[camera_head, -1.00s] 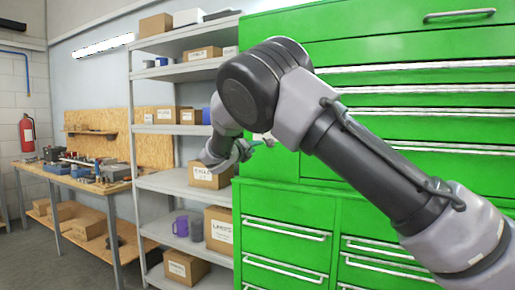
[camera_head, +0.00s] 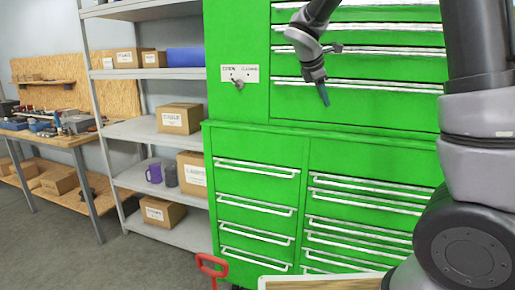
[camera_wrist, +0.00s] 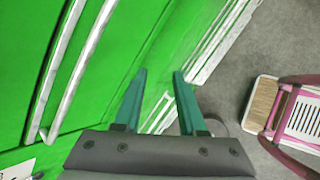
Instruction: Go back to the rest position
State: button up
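My gripper (camera_head: 324,94) hangs with its teal fingers pointing down in front of the upper part of the green tool cabinet (camera_head: 255,155). In the wrist view my gripper (camera_wrist: 160,78) has its two fingers apart with nothing between them. The cabinet front (camera_wrist: 110,70) and its pale drawer handles lie behind and beside the fingers. My arm rises along the right edge of the head view and bends over the top, partly out of the picture.
A labelled switch panel (camera_head: 238,74) is on the cabinet. Grey shelves (camera_head: 140,131) with boxes and a purple mug (camera_head: 153,173) stand to the left, then a workbench (camera_head: 45,139). A red handle (camera_head: 211,267) is low in front. The wrist view shows a pink-framed cart (camera_wrist: 286,105) on grey floor.

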jog(key=s+d+r+m+y, duration=0.1)
jog(key=s+m+y, duration=0.1)
jog(key=s+m, duration=0.5)
jog(key=s+d+r+m+t+y, duration=0.1)
jog(key=s+m+y, duration=0.1)
jog(key=s+m, duration=0.6)
jog(key=s+d+r+m+y, duration=0.1)
jog(key=s+m+y, duration=0.2)
jog(key=s+m, duration=0.5)
jog(key=s, duration=0.6)
jog(key=shift+d+r, duration=0.35)
jog(key=shift+r, duration=0.05)
jog(key=shift+w, duration=0.1)
